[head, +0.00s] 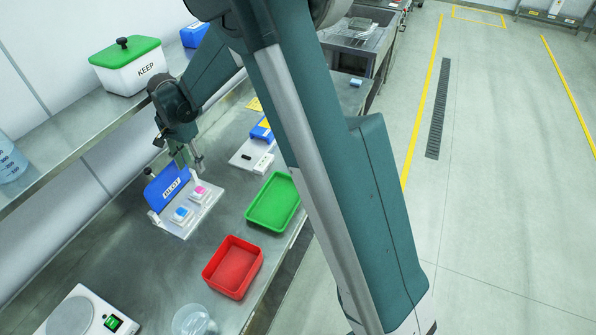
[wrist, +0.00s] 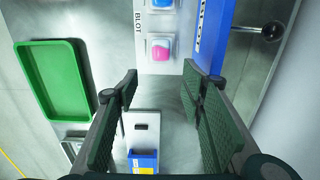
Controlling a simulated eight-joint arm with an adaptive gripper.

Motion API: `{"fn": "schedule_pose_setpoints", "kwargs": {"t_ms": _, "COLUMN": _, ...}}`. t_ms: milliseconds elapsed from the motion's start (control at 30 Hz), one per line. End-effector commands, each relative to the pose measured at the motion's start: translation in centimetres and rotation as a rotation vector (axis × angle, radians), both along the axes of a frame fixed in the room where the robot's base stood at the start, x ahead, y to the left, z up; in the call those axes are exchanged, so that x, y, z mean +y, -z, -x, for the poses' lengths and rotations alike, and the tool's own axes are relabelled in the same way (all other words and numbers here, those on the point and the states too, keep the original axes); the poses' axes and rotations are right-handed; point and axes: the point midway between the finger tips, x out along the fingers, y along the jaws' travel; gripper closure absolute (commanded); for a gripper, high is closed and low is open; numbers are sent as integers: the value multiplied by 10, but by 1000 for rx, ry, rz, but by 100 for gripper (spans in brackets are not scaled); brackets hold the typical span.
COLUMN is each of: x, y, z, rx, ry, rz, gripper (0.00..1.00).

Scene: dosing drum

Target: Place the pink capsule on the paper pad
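A small pink piece (head: 200,189), which looks like the pink capsule, rests on a small white block on a white base marked BLOT. It also shows in the wrist view (wrist: 159,52), beyond my fingertips. I cannot tell whether the white block under it is the paper pad. A blue piece (head: 181,212) sits on a similar block beside it. A blue panel (head: 167,186) stands upright along the base. My gripper (head: 187,158) is above the bench, just behind the panel. In the wrist view its two fingers (wrist: 160,84) are wide apart with nothing between them.
A green tray (head: 273,203) and a red tray (head: 233,267) lie along the bench's front edge. A white plate (head: 242,160) with a dark slot and a blue box (wrist: 143,162) is farther back. A scale (head: 78,318) and a clear vessel (head: 192,320) stand near. A shelf overhangs at left.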

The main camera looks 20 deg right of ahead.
Motion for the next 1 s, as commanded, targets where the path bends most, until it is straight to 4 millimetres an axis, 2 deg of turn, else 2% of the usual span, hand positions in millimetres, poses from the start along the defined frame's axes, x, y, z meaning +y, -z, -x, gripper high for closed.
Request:
{"fn": "schedule_pose_setpoints", "kwargs": {"t_ms": 167, "x": -9, "y": -11, "z": 4, "rx": -11, "ry": -14, "rz": -4, "gripper": 60}}
{"fn": "schedule_pose_setpoints", "kwargs": {"t_ms": 367, "x": -29, "y": -39, "z": 15, "rx": -40, "ry": -52, "rz": -13, "gripper": 60}}
{"fn": "schedule_pose_setpoints", "kwargs": {"t_ms": 600, "x": -63, "y": -80, "z": 36, "rx": -91, "ry": -117, "rz": -24, "gripper": 60}}
{"fn": "schedule_pose_setpoints", "kwargs": {"t_ms": 1000, "x": -118, "y": -137, "z": 80, "rx": -178, "ry": -225, "rz": -27, "gripper": 60}}
